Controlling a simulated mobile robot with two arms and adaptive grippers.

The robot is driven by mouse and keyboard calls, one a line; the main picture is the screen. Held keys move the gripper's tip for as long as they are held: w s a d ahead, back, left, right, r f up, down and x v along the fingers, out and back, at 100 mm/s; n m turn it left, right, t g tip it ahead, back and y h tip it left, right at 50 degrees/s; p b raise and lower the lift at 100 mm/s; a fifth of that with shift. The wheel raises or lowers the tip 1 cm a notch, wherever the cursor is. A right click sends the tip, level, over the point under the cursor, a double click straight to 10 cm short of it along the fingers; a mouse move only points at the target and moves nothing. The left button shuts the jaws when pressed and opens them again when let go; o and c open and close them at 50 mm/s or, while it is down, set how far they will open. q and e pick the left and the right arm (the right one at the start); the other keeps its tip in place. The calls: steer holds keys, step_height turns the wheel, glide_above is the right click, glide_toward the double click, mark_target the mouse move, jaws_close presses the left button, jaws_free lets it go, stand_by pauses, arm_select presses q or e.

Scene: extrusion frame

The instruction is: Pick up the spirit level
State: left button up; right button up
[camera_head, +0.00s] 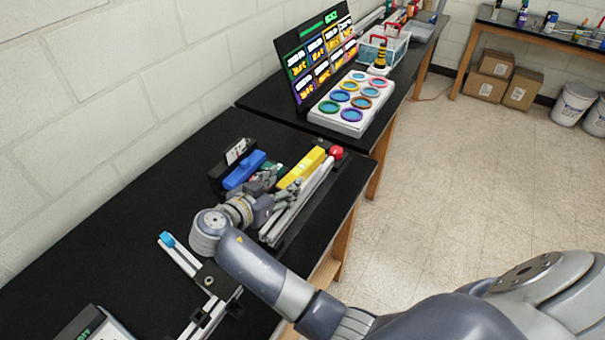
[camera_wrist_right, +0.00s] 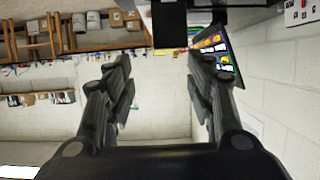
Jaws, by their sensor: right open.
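A yellow bar (camera_head: 301,168), which looks like the spirit level, lies on the black bench top beside pale aluminium extrusions (camera_head: 296,205). My right gripper (camera_head: 272,184) is low over the bench, just left of and nearer than the yellow bar's near end. Its fingers partly cover that area, so I cannot tell whether they touch anything. In the right wrist view, the two fingers (camera_wrist_right: 162,88) are wide apart with nothing held between them. My left gripper is out of view.
A blue object (camera_head: 245,170) and a black box (camera_head: 236,160) sit left of the gripper. A red ball (camera_head: 336,152) is at the extrusions' far end. A blue-tipped extrusion assembly (camera_head: 185,258) lies nearer. A white tray of coloured rings (camera_head: 349,104) stands beyond.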

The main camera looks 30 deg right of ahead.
mark_target(300, 171)
steer(key=b+x, duration=0.1)
steer(key=x, duration=0.8)
steer(key=shift+a, duration=0.15)
jaws_close()
